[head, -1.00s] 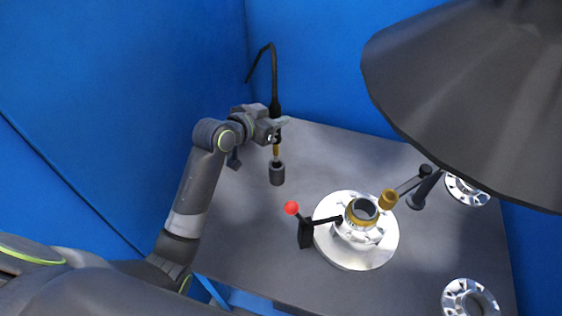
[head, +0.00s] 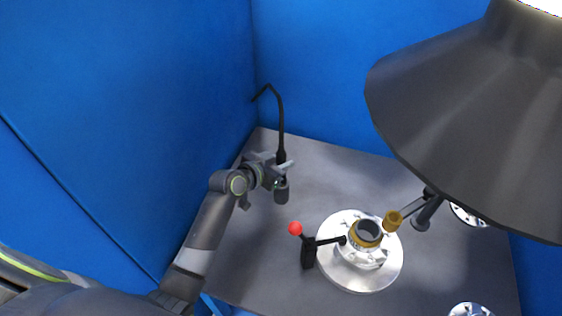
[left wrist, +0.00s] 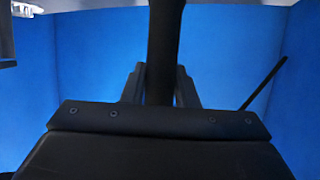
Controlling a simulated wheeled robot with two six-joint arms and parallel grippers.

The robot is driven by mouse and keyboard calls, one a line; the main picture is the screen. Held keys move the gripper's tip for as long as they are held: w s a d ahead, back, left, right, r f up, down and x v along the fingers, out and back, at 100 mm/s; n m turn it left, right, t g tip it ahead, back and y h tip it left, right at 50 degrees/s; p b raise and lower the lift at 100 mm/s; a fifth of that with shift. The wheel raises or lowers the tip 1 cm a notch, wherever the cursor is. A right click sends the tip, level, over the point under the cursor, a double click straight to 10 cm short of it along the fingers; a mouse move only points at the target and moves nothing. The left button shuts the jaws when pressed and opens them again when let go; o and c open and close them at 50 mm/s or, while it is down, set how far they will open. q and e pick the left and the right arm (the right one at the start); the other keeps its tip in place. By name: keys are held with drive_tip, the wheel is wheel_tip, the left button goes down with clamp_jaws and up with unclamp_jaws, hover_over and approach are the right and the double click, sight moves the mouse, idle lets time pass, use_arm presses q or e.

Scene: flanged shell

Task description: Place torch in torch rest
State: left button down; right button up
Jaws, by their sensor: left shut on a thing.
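The torch (head: 281,132) is a black upright shaft whose thin neck curves over to the left at the top. My left gripper (head: 281,171) is shut on its lower part. The torch rest (head: 281,193), a small dark cup on the table, is directly below the jaws. The torch's brass-coloured lower end no longer shows between jaws and cup; how deep it sits is hidden. In the left wrist view the dark torch shaft (left wrist: 164,50) stands between the two fingers. My right gripper is not in view.
A silver flanged shell (head: 366,238) with a brass ring sits on a round plate at right. A red-knobbed clamp (head: 296,229) and a brass-ended arm (head: 392,220) stand beside it. A large dark hood (head: 460,120) hangs at upper right. Blue walls (head: 340,70) enclose the table.

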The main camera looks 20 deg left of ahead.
use_arm(q)
drive_tip(key=c, duration=1.1)
unclamp_jaws()
drive_tip(key=shift+c, duration=0.2)
drive_tip(key=shift+r+p, duration=0.2)
drive_tip(key=shift+p, duration=0.1)
drive_tip(key=shift+s+a, duration=0.2)
drive_tip(key=shift+s, duration=0.15)
drive_tip(key=b+v, duration=0.1)
drive_tip(key=v, duration=1)
drive_tip(key=shift+b, duration=0.4)
drive_tip(key=shift+r, duration=0.15)
